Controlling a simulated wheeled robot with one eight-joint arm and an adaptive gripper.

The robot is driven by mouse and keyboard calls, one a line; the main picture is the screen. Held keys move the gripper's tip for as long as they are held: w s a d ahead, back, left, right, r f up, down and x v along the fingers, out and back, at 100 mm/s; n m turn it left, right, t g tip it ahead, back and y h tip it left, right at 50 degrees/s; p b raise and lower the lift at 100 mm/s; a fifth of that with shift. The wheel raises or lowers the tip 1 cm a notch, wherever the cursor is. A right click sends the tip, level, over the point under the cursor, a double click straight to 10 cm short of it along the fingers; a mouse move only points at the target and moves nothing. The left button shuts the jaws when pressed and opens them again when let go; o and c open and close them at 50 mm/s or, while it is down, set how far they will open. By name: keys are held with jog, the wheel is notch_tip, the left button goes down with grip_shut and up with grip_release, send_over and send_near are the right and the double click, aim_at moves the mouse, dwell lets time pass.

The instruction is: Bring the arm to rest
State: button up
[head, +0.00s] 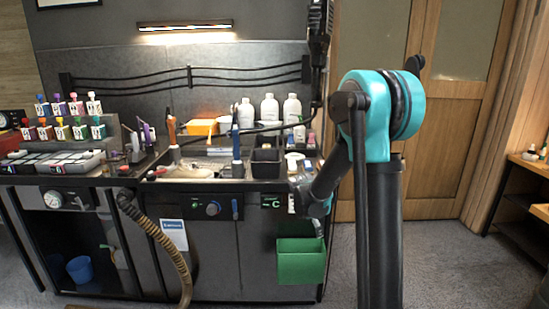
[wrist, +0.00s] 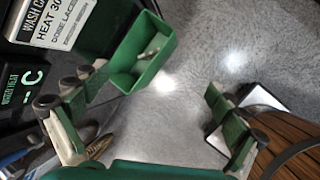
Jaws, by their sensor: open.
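My arm, with a teal joint (head: 400,105), stands in the right half of the head view and bends down to the left. My gripper (head: 318,228) hangs low in front of the bench, just above the green bin (head: 300,265). The green bin also shows in the wrist view (wrist: 145,58), beyond the left finger, with a small pale item inside that I cannot identify. The gripper's fingertips are hard to make out in the head view.
The cleaning bench (head: 265,240) stands left of my arm, with bottles (head: 268,108), brushes and a dark caddy (head: 266,162) on top. A ribbed hose (head: 165,245) hangs at its front. A wooden shelf (head: 530,165) stands far right. The floor between is clear.

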jog(key=s+d+m+y, duration=0.1)
jog(key=s+d+m, duration=0.1)
jog(key=s+m, duration=0.9)
jog(key=s+d+m+y, duration=0.1)
jog(key=s+d+m, duration=0.1)
jog(key=s+m, duration=0.9)
jog(key=s, duration=0.7)
jog(key=shift+s+m+y, duration=0.15)
jog(key=shift+m+y, duration=0.15)
